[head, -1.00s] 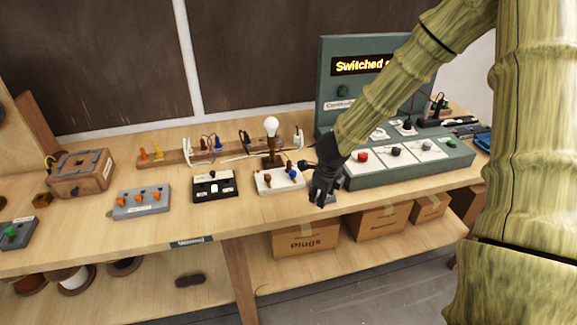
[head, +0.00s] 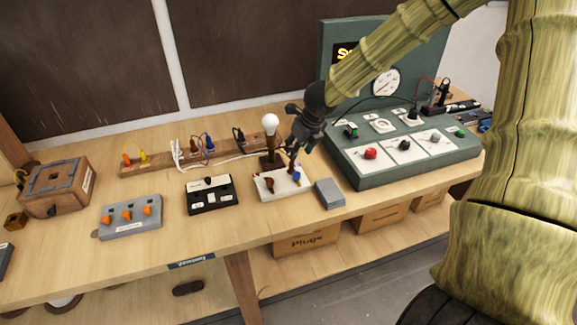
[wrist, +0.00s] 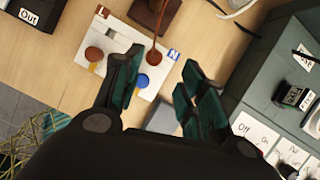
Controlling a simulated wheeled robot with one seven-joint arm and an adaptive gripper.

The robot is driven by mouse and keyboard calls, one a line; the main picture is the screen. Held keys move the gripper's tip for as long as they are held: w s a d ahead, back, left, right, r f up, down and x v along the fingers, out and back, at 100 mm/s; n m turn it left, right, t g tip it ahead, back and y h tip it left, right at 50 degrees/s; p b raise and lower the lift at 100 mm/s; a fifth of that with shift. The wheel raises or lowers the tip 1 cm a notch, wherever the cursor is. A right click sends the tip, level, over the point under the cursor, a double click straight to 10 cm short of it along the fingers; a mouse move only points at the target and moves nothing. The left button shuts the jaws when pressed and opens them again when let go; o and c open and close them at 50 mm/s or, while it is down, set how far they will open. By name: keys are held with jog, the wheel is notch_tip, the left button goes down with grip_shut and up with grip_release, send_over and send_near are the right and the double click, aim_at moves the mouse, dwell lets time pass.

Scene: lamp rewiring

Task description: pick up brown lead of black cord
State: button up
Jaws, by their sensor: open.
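My gripper (head: 297,146) is open and empty, pointing down above the white terminal block (head: 268,188) beside the lamp. In the wrist view its two fingers (wrist: 164,62) stand apart over the right part of this block (wrist: 112,68). A brown lead (wrist: 172,20) runs from a brown terminal near the block's N label. A brown knob (wrist: 93,54) and a blue knob (wrist: 141,81) also sit on the block. A black plug (head: 239,134) stands on the wooden rack. I cannot tell which brown lead belongs to the black cord.
The bulb lamp (head: 270,126) stands close left of my gripper. A green control panel (head: 400,165) is to the right. A grey block (head: 329,193) lies near the table's front edge. A black switch box (head: 211,195) and a grey box (head: 132,217) stand to the left.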

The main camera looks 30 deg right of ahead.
aim_at(293, 163)
jog(key=shift+x, duration=2)
jog(key=shift+w+a+f, duration=0.15)
jog(key=shift+w+f, duration=0.05)
jog(key=shift+f, duration=0.65)
jog(key=shift+w+a+f, duration=0.15)
jog(key=shift+f, duration=0.7)
jog(key=shift+x, duration=0.9)
jog(key=shift+c, duration=0.5)
grip_shut()
